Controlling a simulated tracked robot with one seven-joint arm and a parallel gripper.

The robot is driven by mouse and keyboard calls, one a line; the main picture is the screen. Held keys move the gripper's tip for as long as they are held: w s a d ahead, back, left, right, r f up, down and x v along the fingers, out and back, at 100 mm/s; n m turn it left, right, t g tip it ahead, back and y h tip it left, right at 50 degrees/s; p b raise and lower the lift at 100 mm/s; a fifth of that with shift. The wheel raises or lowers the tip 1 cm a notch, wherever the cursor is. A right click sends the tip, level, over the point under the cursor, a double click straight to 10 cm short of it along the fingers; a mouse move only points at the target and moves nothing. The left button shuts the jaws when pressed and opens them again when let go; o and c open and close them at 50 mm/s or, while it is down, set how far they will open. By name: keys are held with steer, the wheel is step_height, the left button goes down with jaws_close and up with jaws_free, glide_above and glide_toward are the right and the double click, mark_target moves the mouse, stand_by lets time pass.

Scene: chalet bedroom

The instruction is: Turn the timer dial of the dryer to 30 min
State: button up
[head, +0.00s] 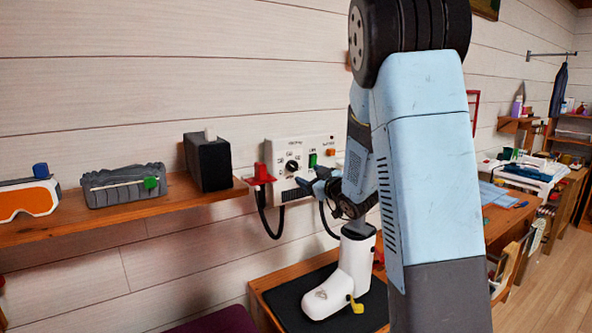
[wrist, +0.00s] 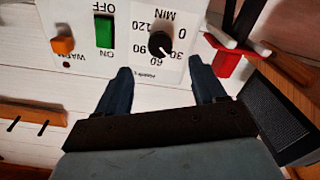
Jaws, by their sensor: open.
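The dryer's white control panel (head: 322,143) is on the plank wall. Its black timer dial (head: 292,166) also shows in the wrist view (wrist: 160,44), where the picture is upside down. Figures 0, 30, 60, 90 and 120 with MIN surround the dial. Its pale pointer mark slants to the lower right in the wrist view, near 30; the exact setting is hard to tell. My gripper (wrist: 158,67) is open and empty, its fingers just short of the dial, one toward each side. In the head view my gripper (head: 315,184) is in front of the panel's lower part.
A green ON/OFF switch (wrist: 104,31) and an orange warm switch (wrist: 63,45) are beside the dial. A red bracket (head: 262,174) and black box (head: 207,162) are close by at the shelf's (head: 120,213) end. A white boot (head: 347,280) stands below my gripper.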

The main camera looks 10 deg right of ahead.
mark_target(294, 168)
steer(key=x, duration=0.9)
steer(key=shift+w+a, duration=0.1)
steer(key=shift+w, duration=0.15)
steer(key=c, duration=1.1)
steer(key=shift+o, duration=0.2)
